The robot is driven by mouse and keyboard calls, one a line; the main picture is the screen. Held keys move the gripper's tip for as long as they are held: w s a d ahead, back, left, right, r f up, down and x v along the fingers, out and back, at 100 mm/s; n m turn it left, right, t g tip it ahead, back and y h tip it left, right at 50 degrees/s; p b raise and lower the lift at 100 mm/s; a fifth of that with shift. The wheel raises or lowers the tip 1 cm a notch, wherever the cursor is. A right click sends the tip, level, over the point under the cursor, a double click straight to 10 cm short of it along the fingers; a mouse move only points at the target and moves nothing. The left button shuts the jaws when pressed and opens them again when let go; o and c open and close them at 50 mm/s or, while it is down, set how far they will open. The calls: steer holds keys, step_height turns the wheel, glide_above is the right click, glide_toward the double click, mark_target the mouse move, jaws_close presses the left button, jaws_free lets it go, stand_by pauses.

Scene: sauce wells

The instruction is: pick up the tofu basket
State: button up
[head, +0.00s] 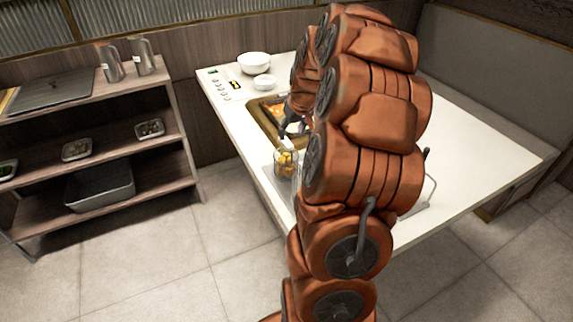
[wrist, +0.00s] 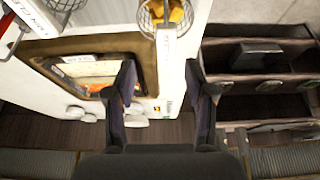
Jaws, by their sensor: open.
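A round wire basket holding yellow-orange pieces, seemingly the tofu basket (head: 286,163), stands on the white table at the near side of the hot pot. In the wrist view the basket (wrist: 176,14) is at the top edge, partly cut off, with a white label tag hanging towards me; I cannot read it surely. My gripper (wrist: 165,88) is open and empty, its two dark fingers apart, with the basket beyond the fingertips. In the head view my gripper (head: 292,126) is close behind the basket, over the pot's near edge, partly hidden by my arm.
The hot pot (head: 259,108) is sunk in the white table (head: 462,140). White bowls (head: 254,64) stand at the far end. Another labelled basket handle (wrist: 12,30) shows at the wrist view's left. A wooden shelf (head: 110,142) with trays and pitchers stands left, across open floor.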

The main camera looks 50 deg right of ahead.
mark_target(286, 141)
steer(key=shift+a+p+x, duration=0.25)
steer(key=shift+p+x, duration=0.3)
steer(key=shift+x, duration=1.1)
steer(key=shift+a+p+x, duration=0.2)
steer(key=shift+p+x, duration=0.3)
steer(key=shift+x, duration=1.2)
steer(key=shift+c, duration=0.3)
jaws_close()
